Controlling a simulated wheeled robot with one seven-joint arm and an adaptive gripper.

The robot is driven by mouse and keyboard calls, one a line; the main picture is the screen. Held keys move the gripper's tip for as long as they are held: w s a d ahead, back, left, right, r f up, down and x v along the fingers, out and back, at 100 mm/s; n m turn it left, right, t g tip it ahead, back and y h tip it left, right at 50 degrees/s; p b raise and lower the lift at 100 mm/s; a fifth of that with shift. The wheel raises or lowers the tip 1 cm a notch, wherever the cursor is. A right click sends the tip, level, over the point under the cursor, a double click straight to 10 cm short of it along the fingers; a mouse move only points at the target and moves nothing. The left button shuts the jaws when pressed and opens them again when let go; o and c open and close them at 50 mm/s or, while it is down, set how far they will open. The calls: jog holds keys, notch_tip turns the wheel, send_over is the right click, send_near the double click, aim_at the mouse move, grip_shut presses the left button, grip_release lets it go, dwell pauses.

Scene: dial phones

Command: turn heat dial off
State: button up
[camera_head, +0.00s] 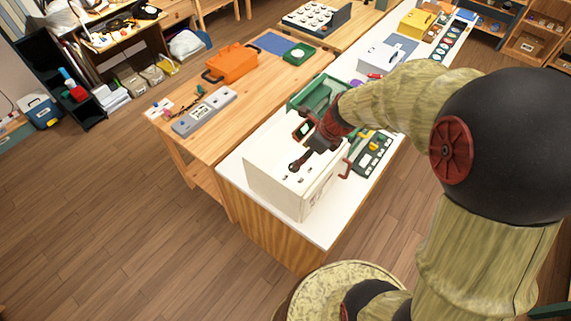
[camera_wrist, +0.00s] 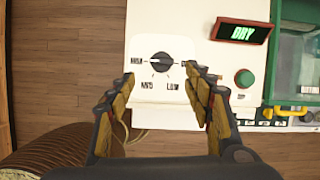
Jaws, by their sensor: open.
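The heat dial (camera_wrist: 162,62) is a round black knob on the white top panel of a box-shaped appliance (camera_head: 280,180). Its light pointer mark faces left, toward a label that seems to read HIGH. MED and LOW labels sit below it, and a label at its right is partly hidden by a finger. My gripper (camera_wrist: 160,77) is open, its fingertips on either side of the dial's near edge, with nothing between them. Whether they touch the panel cannot be told. In the head view my gripper (camera_head: 301,141) is over the appliance's top.
A display (camera_wrist: 243,32) reading DRY and a green button (camera_wrist: 244,78) are right of the dial. A green-framed device (camera_wrist: 298,60) stands close beyond them. The appliance sits near the end of a white counter (camera_head: 318,236). A wooden table (camera_head: 190,148) is at left.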

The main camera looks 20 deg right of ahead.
jog(key=shift+m, duration=0.6)
jog(key=b+x, duration=0.1)
jog(key=x, duration=0.6)
jog(key=shift+w+f, duration=0.2)
jog(key=shift+f, duration=0.15)
jog(key=shift+c, duration=0.6)
jog(key=c, duration=1)
